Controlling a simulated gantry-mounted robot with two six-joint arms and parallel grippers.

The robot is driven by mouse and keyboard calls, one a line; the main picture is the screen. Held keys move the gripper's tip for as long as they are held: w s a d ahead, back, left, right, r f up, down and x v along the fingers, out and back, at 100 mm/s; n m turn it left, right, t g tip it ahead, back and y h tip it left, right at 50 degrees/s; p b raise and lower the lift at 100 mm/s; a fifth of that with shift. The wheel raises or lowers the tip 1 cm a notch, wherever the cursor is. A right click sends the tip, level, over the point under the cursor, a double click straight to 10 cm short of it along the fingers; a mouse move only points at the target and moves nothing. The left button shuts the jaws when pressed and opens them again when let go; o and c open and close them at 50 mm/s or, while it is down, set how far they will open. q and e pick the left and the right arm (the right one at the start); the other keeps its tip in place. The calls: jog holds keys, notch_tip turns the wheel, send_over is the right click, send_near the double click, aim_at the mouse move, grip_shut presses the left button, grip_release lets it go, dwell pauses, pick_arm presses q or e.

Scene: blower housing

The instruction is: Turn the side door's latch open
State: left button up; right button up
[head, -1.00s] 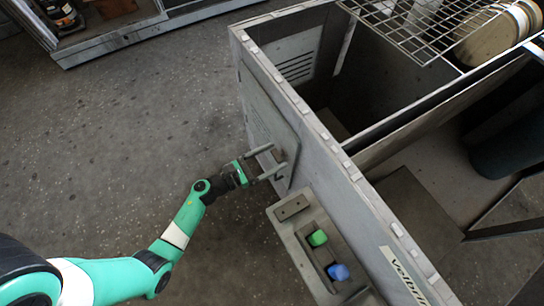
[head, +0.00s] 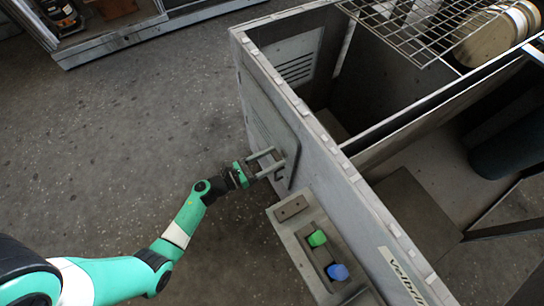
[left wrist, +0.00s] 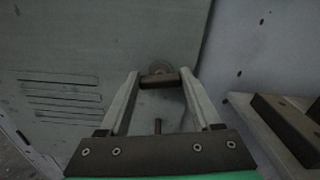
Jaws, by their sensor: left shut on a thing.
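The side door (head: 265,122) is a grey panel with vent slots on the housing's outer left wall, and looks shut. It fills the left and middle of the left wrist view (left wrist: 90,45). The latch (left wrist: 158,80) is a dark bar on a round base, lying crosswise in the left wrist view. My left gripper (head: 277,158) is at the door's near part. Its two pale fingers are shut on the latch, one at each end of the bar. In the head view the latch is too small to make out. My right gripper is not in view.
A ledge (head: 280,222) with a green block (head: 317,238) and a blue block (head: 338,271) juts from the wall just nearer than the door. A wire rack (head: 415,30) lies across the open housing top. The floor (head: 140,130) left of the door is clear.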

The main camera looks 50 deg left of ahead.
pick_arm(q)
jog(key=shift+a+f+n+p, duration=0.15)
jog(key=shift+n+p, duration=1)
jog(key=shift+n, duration=2.8)
jog(key=shift+a+f+n+p, duration=0.1)
jog(key=shift+n+p, duration=1)
jog(key=shift+n, duration=2.85)
jog(key=o, duration=1.4)
